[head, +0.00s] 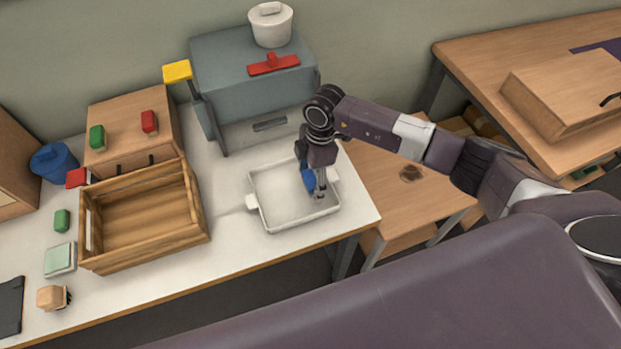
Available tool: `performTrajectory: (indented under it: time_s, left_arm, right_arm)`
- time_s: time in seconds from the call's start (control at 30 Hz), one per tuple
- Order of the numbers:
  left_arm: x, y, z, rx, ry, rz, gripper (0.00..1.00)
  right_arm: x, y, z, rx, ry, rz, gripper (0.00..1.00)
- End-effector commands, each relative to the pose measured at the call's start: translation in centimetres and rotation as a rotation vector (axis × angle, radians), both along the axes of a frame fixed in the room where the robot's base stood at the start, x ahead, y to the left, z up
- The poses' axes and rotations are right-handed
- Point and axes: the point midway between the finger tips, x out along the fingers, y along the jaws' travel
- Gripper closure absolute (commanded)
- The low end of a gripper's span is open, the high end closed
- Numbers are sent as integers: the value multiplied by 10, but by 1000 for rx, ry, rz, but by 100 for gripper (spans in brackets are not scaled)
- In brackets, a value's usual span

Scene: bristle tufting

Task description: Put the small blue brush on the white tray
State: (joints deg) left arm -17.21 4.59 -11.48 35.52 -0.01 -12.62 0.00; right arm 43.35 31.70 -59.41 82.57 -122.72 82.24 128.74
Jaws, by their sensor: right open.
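The white tray (266,201), with a handle at each side, stands near the right end of the white table. The small blue brush (308,180) shows as a blue patch inside the tray's outline, close against my right gripper. My right gripper (320,194) points down over the right half of the tray and is open. The gripper partly hides the brush, and I cannot tell whether the brush touches the tray floor. My left gripper is out of view.
A grey cabinet (235,75) stands behind the tray, with a red tool (273,65) and a white pot (270,25) on top. A wooden crate (150,255) is left of the tray. Several small red and green blocks lie around a wooden box (120,110).

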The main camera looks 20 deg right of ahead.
Motion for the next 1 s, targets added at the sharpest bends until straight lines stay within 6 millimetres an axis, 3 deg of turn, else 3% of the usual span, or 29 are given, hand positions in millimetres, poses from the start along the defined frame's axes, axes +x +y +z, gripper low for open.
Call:
performTrajectory:
  time_s: [0.27,0.7,1.0]
  left_arm:
    - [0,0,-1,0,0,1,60]
    - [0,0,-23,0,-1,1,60]
    - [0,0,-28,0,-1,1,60]
  right_arm:
    - [1,-1,10,0,-2,0,35]
    - [2,-12,96,0,-5,-1,35]
    - [0,-15,122,0,0,0,35]
